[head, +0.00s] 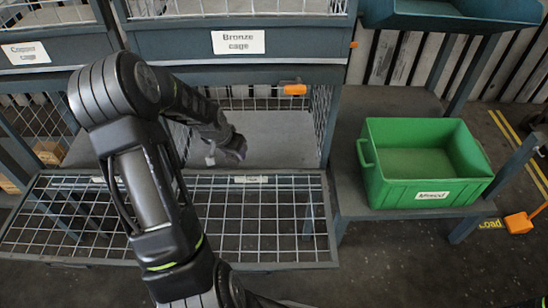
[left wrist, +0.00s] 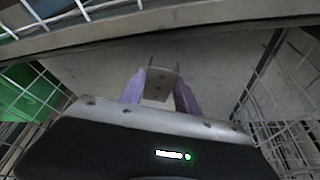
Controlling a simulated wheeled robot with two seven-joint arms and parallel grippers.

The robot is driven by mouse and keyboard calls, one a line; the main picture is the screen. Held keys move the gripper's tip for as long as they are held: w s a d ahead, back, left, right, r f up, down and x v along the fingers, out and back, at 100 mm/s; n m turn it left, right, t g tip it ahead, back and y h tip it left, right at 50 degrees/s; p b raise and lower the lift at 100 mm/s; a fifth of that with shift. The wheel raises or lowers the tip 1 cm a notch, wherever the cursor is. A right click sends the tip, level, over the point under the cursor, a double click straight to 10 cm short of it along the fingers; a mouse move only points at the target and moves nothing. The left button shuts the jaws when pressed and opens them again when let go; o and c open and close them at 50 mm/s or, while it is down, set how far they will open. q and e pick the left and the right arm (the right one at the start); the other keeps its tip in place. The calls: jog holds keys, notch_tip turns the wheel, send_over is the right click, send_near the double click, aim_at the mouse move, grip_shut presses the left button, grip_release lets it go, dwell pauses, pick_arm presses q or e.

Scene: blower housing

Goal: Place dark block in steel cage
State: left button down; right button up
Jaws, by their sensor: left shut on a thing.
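My left gripper (head: 226,152) reaches into an open wire cage (head: 322,120) below the Bronze cage. The label on this cage's lowered door is too small to read, so I cannot tell its name. In the left wrist view the purple fingers of my left gripper (left wrist: 159,92) are shut on a small grey-brown block (left wrist: 160,84). The block is above the cage's grey floor; I cannot tell whether it touches it. In the head view my wrist hides the block. My right gripper is not in view.
The lowered mesh door (head: 270,225) lies flat in front of the opening. The Bronze cage (head: 290,42) is above, the Copper cage (head: 35,68) at upper left. A green bin (head: 415,195) stands on the right shelf. An orange latch (head: 294,89) is at the opening's top.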

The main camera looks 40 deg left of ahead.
pick_arm(q)
jog(key=b, duration=0.4)
send_over(280, 163)
jog(key=s, duration=0.2)
jog(key=shift+f, duration=0.1)
jog(key=shift+w+d, duration=0.2)
jog(key=shift+d, duration=0.1)
jog(key=shift+f+b, duration=0.9)
jog(key=shift+f, duration=0.75)
jog(key=shift+f, duration=0.15)
jog(key=c, duration=0.9)
grip_release()
